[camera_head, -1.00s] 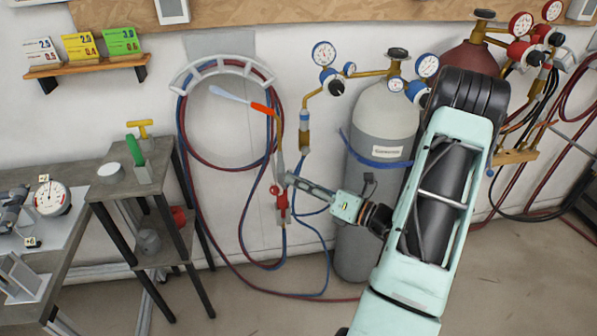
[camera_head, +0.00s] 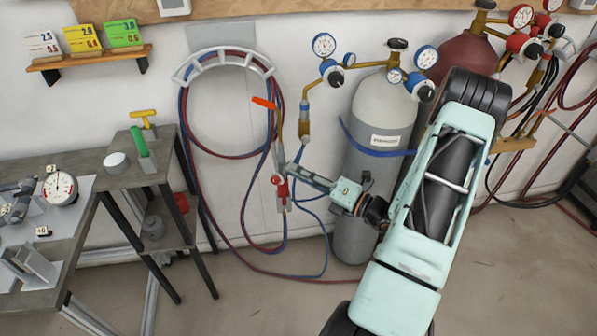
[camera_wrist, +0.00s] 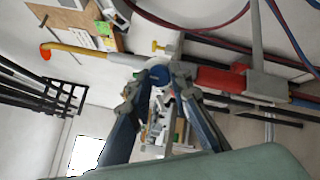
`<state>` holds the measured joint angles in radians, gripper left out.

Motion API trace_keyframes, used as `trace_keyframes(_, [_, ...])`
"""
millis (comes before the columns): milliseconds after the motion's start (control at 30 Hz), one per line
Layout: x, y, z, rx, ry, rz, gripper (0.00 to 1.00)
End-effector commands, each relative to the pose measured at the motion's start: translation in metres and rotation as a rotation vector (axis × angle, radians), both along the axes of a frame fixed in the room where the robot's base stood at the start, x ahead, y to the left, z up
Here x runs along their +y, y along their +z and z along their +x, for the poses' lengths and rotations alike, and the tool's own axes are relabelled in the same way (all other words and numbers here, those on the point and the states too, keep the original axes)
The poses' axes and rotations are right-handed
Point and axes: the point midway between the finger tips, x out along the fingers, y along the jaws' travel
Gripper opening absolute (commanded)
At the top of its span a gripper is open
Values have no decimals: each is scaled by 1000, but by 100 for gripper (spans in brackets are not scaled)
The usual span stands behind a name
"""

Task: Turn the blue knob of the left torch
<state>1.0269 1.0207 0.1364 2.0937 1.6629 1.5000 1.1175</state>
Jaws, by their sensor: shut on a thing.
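The torch (camera_head: 279,150) hangs upright by the wall below the hose rack, its orange glowing tip (camera_head: 263,102) pointing up and left. No flame shows at the tip. In the wrist view the torch runs across the top, with a yellow tube (camera_wrist: 85,51) and the tip (camera_wrist: 46,53) at left. My gripper (camera_wrist: 160,77) is shut on the blue knob (camera_wrist: 159,74), which shows between its fingertips. In the head view my gripper (camera_head: 288,177) reaches the torch from the right, beside a red part (camera_head: 281,188); the blue knob is hidden there.
Red and blue hoses (camera_head: 184,120) loop from the rack (camera_head: 222,62) and hang around the torch. A grey gas cylinder (camera_head: 380,110) with gauges stands close behind my arm. A small side table (camera_head: 120,180) stands at left. The floor in front is clear.

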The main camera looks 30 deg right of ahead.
Motion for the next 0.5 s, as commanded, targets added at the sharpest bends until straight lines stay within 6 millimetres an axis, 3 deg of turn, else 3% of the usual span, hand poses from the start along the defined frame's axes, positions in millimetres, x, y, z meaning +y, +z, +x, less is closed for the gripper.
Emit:
trace_keyframes(167, [0,0,0,1,1,1,0])
trace_keyframes(200, [0,0,0,1,1,1,22])
trace_keyframes(300, [0,0,0,0,1,0,33])
trace_keyframes(500, [0,0,0,0,0,0,36])
